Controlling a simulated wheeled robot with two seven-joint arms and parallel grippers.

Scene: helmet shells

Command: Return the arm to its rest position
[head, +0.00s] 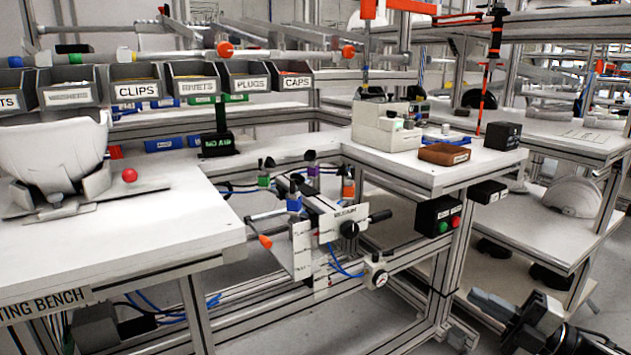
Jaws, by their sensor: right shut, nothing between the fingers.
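My right gripper (484,302) is at the bottom right of the head view, in front of the benches and low down. It is shut and holds nothing. Part of its arm runs off the lower right edge. My left gripper is not in view. A white helmet shell (52,148) sits open side up in a grey holder (60,198) on the left bench. Another pale shell (572,197) lies on the lower shelf at the right.
The left bench (165,225) has bare room at its front. A press fixture (325,235) with levers stands between the benches. A brown tray (444,154) lies on the right bench near its edge. A black button box (438,215) hangs below. Labelled bins (137,88) line the back.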

